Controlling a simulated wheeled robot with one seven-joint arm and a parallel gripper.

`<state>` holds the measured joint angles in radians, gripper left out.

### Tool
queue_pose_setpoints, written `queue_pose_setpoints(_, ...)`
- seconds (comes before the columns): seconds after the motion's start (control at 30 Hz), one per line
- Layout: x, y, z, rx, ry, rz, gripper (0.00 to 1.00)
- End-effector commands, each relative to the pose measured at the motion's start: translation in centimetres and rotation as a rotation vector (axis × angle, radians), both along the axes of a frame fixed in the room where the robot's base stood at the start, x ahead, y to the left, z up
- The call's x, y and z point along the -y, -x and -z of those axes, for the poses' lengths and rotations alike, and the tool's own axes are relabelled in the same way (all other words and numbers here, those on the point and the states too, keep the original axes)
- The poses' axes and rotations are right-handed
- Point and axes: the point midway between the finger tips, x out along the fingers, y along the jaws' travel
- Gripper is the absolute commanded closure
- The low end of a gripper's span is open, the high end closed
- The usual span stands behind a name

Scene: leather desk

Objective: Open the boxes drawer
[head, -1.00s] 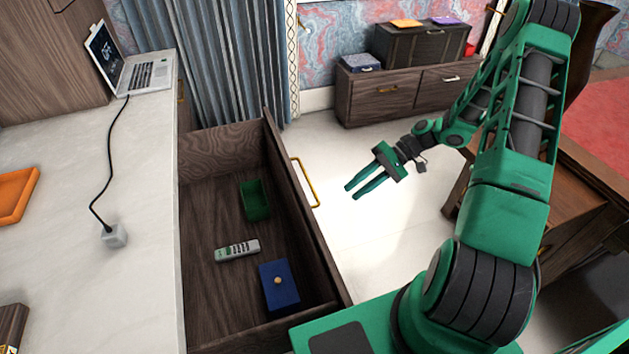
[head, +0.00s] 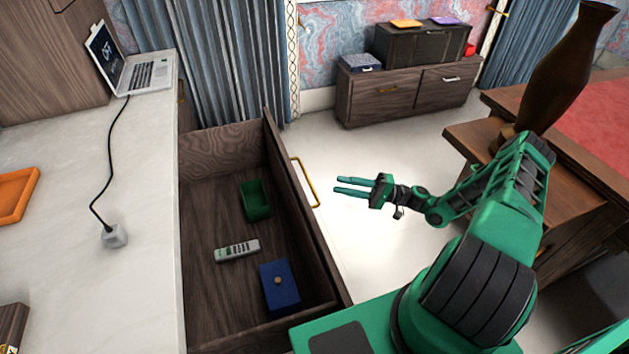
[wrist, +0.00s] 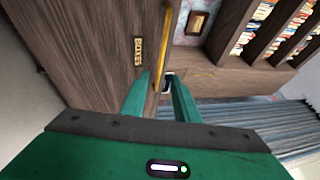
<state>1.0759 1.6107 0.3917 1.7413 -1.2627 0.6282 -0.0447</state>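The desk drawer (head: 320,262) stands pulled out, with its inside in plain view. Its brass bar handle (head: 304,182) is on the drawer front. My gripper (head: 337,185) is to the right of the handle, its fingers apart, pointing left toward it with nothing held. In the wrist view the same brass handle (wrist: 178,45) shows beyond and between my two open fingertips (wrist: 159,90). A small brass label plate (wrist: 138,50) sits beside the handle; its text is too small to read surely.
Inside the drawer lie a green box (head: 256,200), a grey phone (head: 238,250) and a blue box (head: 279,286). The desktop (head: 90,200) is left. A tall brown vase (head: 560,75) stands on wooden furniture at right. Floor beyond the drawer is clear.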

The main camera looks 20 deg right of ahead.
Motion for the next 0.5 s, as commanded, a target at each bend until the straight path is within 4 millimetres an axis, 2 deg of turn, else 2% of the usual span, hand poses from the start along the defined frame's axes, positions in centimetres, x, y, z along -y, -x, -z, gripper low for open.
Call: queue_pose_setpoints(0.5,-7.5,-3.1,-1.5,-0.002,0.001,-0.005,0.72)
